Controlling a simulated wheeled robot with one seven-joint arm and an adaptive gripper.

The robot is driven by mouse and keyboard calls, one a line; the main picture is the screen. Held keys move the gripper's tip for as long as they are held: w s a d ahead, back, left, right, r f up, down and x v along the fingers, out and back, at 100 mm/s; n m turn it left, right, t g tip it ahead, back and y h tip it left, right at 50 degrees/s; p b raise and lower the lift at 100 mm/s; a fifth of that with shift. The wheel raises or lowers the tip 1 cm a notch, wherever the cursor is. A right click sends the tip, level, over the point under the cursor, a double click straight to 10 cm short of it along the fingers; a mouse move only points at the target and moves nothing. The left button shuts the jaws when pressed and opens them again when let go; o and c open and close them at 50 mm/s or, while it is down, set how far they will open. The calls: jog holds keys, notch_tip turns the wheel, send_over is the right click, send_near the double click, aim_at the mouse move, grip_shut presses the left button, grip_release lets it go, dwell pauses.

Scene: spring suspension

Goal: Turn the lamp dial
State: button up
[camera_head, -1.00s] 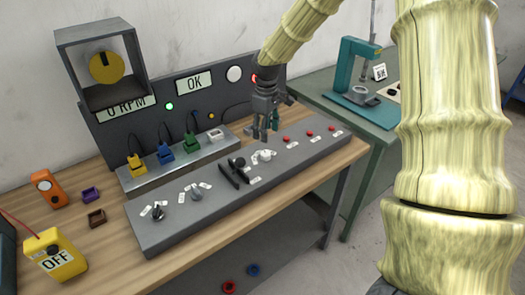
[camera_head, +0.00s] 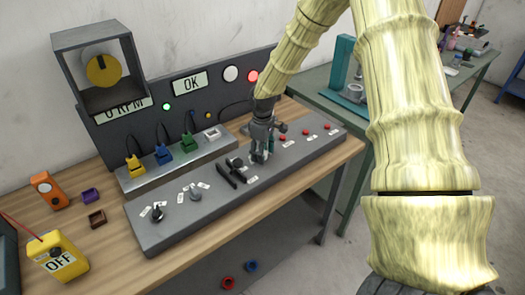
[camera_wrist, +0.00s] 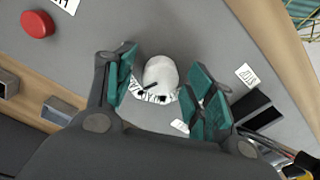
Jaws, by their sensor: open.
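A round white dial (camera_wrist: 160,73) with a dark pointer mark sits on the grey control panel, with small labels around it; I cannot read which dial it is. My gripper (camera_head: 259,156) is open, pointing down over the panel. In the wrist view the two green-padded fingertips (camera_wrist: 165,84) stand on either side of the white dial, apart from it. In the head view the gripper hides this dial. A dark dial (camera_head: 157,213) and a grey dial (camera_head: 195,195) stand further left on the same panel.
A black slider or lever (camera_head: 232,170) stands just left of my gripper. Several red buttons (camera_head: 309,132) lie to its right. Behind are a rail with coloured plugs (camera_head: 163,155) and an upright board with an OK display (camera_head: 190,85). A yellow OFF box (camera_head: 57,258) is at the left.

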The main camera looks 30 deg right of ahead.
jog(key=c, duration=1)
jog(key=shift+m, duration=0.3)
jog(key=m, duration=0.3)
jog(key=shift+w+m, duration=0.1)
jog(key=shift+m, duration=0.2)
jog(key=shift+m+p, duration=0.3)
jog(key=shift+m, duration=2)
jog(key=o, duration=1)
